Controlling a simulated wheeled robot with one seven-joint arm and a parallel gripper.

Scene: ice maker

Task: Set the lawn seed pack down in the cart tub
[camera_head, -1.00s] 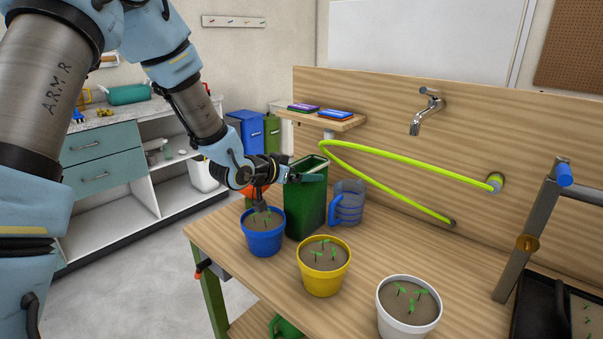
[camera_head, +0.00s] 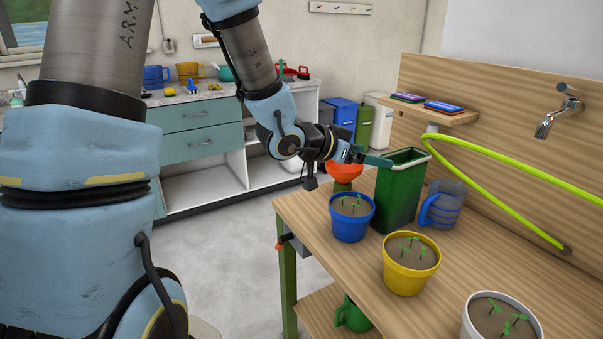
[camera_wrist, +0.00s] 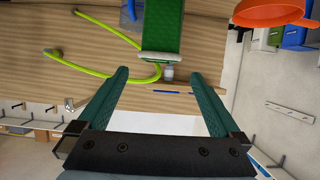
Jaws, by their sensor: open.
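My gripper (camera_head: 376,160) is open and empty, at the left side of the upper part of a tall green bin (camera_head: 398,200) on the bench. In the wrist view, my gripper's two fingers (camera_wrist: 158,80) stand wide apart with nothing between them, and the green bin (camera_wrist: 163,28) shows beyond them. I cannot make out the lawn seed pack for certain. Two flat packs, one purple (camera_head: 407,97) and one blue (camera_head: 444,107), lie on the small wall shelf; their labels are too small to read. I cannot identify the cart tub in these frames.
Blue (camera_head: 350,219), yellow (camera_head: 410,264) and white (camera_head: 500,319) seedling pots stand along the bench. An orange funnel (camera_head: 345,170), a blue jug (camera_head: 445,205) and a lime hose (camera_head: 500,198) are near the bin. Open floor (camera_head: 225,240) lies left of the bench.

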